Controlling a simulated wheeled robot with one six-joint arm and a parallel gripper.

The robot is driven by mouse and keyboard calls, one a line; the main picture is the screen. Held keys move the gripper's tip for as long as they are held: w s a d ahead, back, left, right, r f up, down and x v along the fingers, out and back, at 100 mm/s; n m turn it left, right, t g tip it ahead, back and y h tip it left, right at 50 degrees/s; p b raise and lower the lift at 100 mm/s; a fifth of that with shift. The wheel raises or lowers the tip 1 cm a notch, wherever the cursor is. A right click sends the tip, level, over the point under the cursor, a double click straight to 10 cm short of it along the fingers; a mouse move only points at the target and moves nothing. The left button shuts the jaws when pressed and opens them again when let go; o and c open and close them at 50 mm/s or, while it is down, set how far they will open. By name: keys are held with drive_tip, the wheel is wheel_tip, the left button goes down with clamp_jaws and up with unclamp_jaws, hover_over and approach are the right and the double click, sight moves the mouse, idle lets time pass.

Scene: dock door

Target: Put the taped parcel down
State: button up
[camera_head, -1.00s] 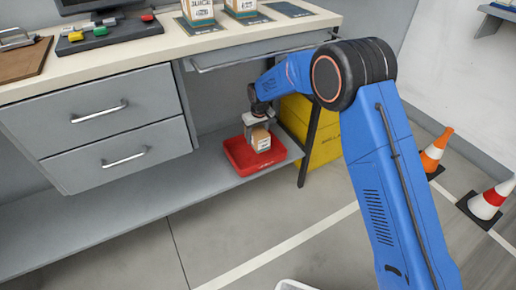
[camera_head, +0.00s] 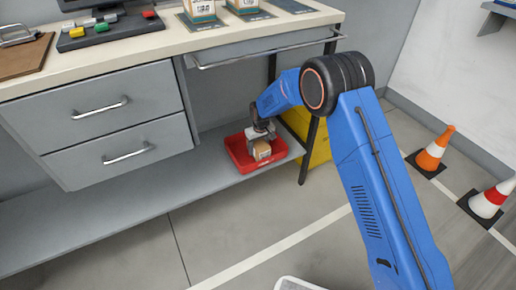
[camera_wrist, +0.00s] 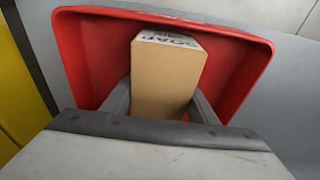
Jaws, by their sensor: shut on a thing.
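The taped parcel (camera_head: 261,149) is a small brown cardboard box with a pale printed face. My gripper (camera_head: 260,139) is shut on it from above, and the parcel is inside the outline of the red tray (camera_head: 236,156) on the low grey shelf. In the wrist view the parcel (camera_wrist: 165,75) stands between my two fingers (camera_wrist: 160,103), with dark print on its pale side. The red tray's rim (camera_wrist: 262,48) surrounds it on the visible sides. I cannot tell whether the parcel's underside touches the tray floor.
The worktop (camera_head: 140,50) overhangs the shelf, with grey drawers (camera_head: 120,125) to the left. A dark table leg (camera_head: 309,150) and a yellow box (camera_head: 320,150) stand right of the tray. Two striped cones (camera_head: 432,155) are on the floor at right. The shelf (camera_head: 130,205) left of the tray is bare.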

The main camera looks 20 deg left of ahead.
drive_tip(key=o, duration=1.3)
drive_tip(key=shift+f, duration=0.1)
drive_tip(key=r, duration=0.4)
drive_tip(key=d+r, duration=0.1)
drive_tip(key=r, duration=0.3)
drive_tip(key=s+r, duration=0.1)
drive_tip(key=r, duration=0.3)
drive_tip(key=shift+s+d, duration=0.1)
drive_tip(key=shift+d, duration=0.1)
